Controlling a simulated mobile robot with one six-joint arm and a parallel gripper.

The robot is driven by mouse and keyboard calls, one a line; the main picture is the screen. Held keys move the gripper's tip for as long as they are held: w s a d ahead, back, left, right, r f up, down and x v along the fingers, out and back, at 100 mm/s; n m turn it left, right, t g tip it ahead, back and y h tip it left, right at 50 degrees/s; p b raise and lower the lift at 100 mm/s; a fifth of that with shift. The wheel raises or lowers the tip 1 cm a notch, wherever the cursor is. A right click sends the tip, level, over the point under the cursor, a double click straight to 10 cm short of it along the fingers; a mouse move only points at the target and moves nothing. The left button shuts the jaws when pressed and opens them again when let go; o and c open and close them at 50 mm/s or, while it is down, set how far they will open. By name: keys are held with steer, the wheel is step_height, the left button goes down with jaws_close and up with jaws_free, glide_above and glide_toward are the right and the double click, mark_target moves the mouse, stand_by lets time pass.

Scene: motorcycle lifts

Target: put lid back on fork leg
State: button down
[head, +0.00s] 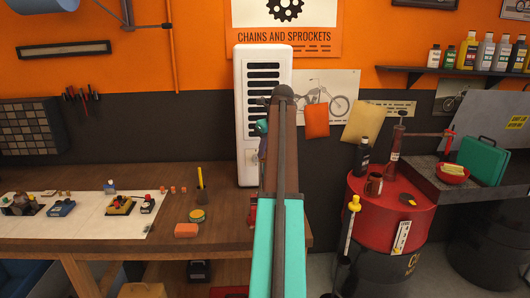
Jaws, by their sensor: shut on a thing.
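I cannot pick out the fork leg or its lid for certain. A slim upright piece with a yellow top and dark lower part (350,220) stands left of the red drum and may be the fork leg. My arm rises through the middle of the head view and hides what is behind it. My gripper does not show clearly; it seems hidden behind my arm, so what it holds is not visible.
A wooden bench (215,255) with a white mat (80,227) and small parts is on the left. A grey counter (498,192) holds a red bowl (453,174) and green case (482,160).

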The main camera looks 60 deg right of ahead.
stand_by(0.4)
steer(key=c, duration=1)
jaws_free()
steer(key=shift+c, duration=0.2)
steer(key=shift+r, duration=0.1)
steer(key=shift+r, duration=3.4)
jaws_close()
steer(key=shift+f+b, duration=0.3)
steer(key=shift+f, duration=2.05)
